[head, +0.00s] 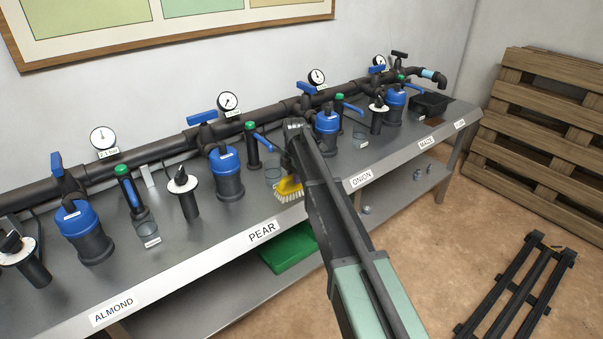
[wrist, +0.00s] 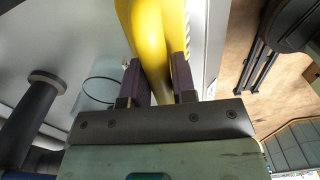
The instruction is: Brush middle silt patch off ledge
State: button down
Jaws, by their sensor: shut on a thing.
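My gripper (wrist: 157,66) is shut on the yellow handle of a brush (wrist: 152,28), one dark finger on each side. In the head view the brush (head: 289,187) shows its yellow back and pale bristles pointing down. It is at the grey bench's front edge (head: 215,252), between the PEAR and ONION labels. I cannot tell whether the bristles touch the bench. My arm hides the gripper in the head view and part of the bench beside the brush. I cannot make out any silt patch in either view.
Blue-topped filters (head: 226,175), gauges (head: 228,102) and a dark pipe line the back of the bench. A clear cup (head: 273,174) stands close behind the brush. A green box (head: 288,248) is on the lower shelf. Wooden pallets (head: 545,130) stand at the right.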

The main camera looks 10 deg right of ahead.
aim_at(286, 177)
jog(key=shift+s+a, duration=0.25)
jog(key=shift+a, duration=0.35)
jog(key=shift+s+a, duration=0.25)
jog(key=shift+a, duration=0.35)
jog(key=shift+s+a, duration=0.25)
jog(key=shift+a, duration=0.35)
notch_tip(286, 177, up, 6)
jog(key=p, duration=0.6)
jog(key=shift+d, duration=0.1)
notch_tip(286, 177, up, 3)
jog(key=p, duration=0.3)
jog(key=shift+r, duration=0.15)
